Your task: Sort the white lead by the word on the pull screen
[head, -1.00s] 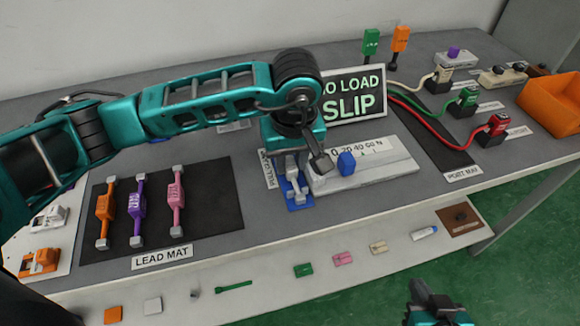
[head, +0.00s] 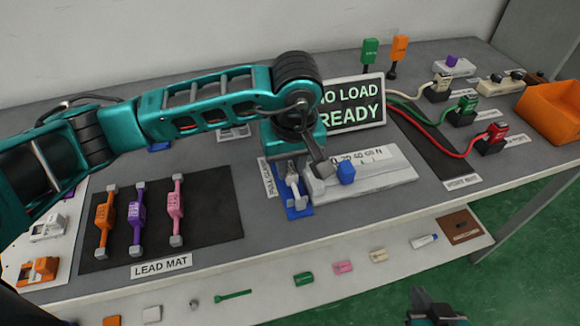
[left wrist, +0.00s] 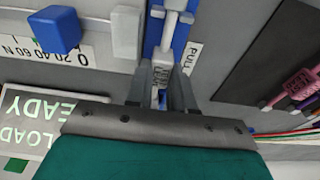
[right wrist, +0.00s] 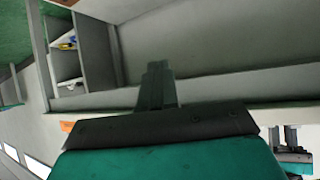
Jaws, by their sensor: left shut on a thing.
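The white lead (head: 294,190) lies on the blue clamp base of the pull gauge (head: 390,178). It also shows in the left wrist view (left wrist: 168,45), running away from my left gripper (left wrist: 162,90). That gripper is shut on its labelled white body, one finger on each side. In the head view my left arm hides part of the clamp. The pull screen (head: 352,103) reads "NO LOAD READY". The gauge's blue knob (head: 346,173) sits near the low end of the scale. My right gripper (right wrist: 157,85) is shut and empty, off the table's front edge.
The lead mat (head: 215,225) holds orange, purple and pink leads. Green and orange tags (head: 398,50) stand behind. An orange bin (head: 550,105) is at right. Small parts lie on the lower shelf (head: 270,305).

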